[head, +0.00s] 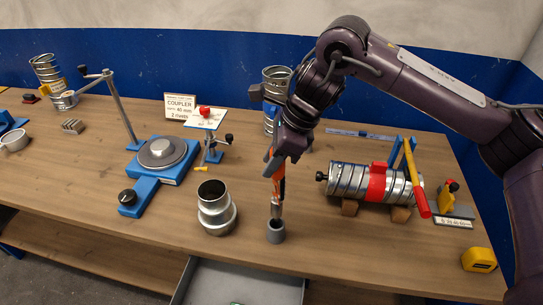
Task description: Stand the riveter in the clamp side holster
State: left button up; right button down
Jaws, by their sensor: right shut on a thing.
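My right gripper (284,152) comes down from the upper right and is shut on the riveter (279,186). The riveter has orange handles and a metal nose, and it hangs roughly upright with the nose down. Below it a small grey cylindrical cup (275,233), which looks like the holster, stands near the table's front edge. The nose's lower end is at the cup's mouth. I cannot tell whether it is inside or just above or behind the rim. The fingers partly hide the orange handles. My left gripper is not in view.
A duct with a red band (376,184) lies on wooden blocks to the right, with a red-and-yellow lever beside it. A metal duct fitting (216,208) stands left of the cup. A blue crank device (160,160) is farther left. An open grey drawer (240,284) is below the front edge.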

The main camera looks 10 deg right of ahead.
aim_at(273, 200)
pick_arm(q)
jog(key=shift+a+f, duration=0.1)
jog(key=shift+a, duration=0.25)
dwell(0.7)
